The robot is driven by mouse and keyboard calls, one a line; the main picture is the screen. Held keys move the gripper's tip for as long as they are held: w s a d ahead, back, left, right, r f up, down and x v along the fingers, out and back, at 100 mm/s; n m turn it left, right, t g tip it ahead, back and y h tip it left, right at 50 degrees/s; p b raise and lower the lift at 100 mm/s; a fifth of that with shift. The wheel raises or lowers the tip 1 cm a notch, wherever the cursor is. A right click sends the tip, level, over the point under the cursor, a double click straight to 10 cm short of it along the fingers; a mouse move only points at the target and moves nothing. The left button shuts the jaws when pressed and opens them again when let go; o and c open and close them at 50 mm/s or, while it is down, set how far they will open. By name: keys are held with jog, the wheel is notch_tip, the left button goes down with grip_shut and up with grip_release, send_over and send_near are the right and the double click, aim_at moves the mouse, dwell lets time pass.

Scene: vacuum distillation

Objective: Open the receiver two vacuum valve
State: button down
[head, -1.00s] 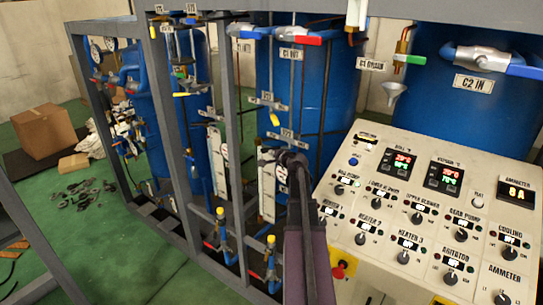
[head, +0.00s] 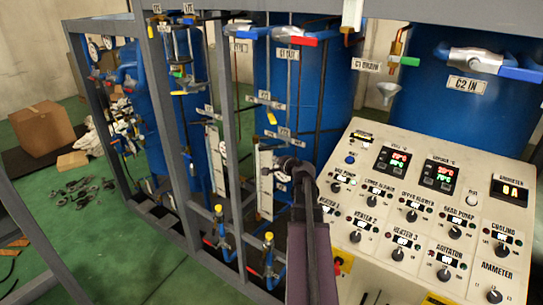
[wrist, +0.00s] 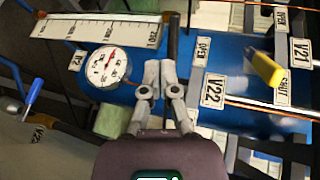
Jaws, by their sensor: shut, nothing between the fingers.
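My gripper (wrist: 160,75) is shut and empty in the wrist view, its fingertips pointing up the picture. A dark upright bar (wrist: 173,38) lies just beyond the fingertips; I cannot tell whether they touch. To the right are a V22 tag (wrist: 214,90), an OPEN tag (wrist: 202,52) and a yellow valve handle (wrist: 263,67) near a V21 tag (wrist: 301,52) and a SHUT tag (wrist: 282,86). No tag names the receiver two vacuum valve. In the head view my arm hides most of the gripper, in front of the blue tank (head: 318,85).
A round gauge (wrist: 107,66) and a white scale (wrist: 100,31) are left of the gripper. A blue-handled valve (wrist: 33,92) is farther left. In the head view, grey frame posts (head: 230,120) stand left of my arm and a control panel (head: 350,210) stands close on its right.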

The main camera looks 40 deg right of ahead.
jog(key=v, duration=0.2)
jog(key=a+p+v, duration=0.1)
jog(key=v, duration=0.2)
jog(key=shift+s, duration=0.1)
dwell(0.6)
jog(key=w+a+f+n+g+y+b, duration=0.25)
jog(key=a+f+n, duration=0.35)
jog(key=a, duration=0.6)
jog(key=w+a+f+n+g+y+b, duration=0.2)
jog(key=a+f+n+g+y+b, duration=0.15)
jog(key=a+f, duration=0.65)
jog(key=s+a+f+n+g+h+b, duration=0.1)
jog(key=s+a+f+n+g+b, duration=0.1)
jog(key=a, duration=0.5)
jog(key=s+a+f+n+g+h+b, duration=0.1)
jog(key=s+a+f+n+g+b, duration=0.2)
jog(key=a, duration=0.5)
jog(key=s+a+f+n+g+b, duration=0.3)
jog(key=s+a+f+n+b, duration=0.1)
jog(key=s+a+f+n, duration=0.1)
notch_tip(320, 180, down, 2)
jog(key=shift+a+f+n+h, duration=0.25)
jog(key=shift+a+n+h, duration=0.25)
jog(key=shift+a, duration=0.7)
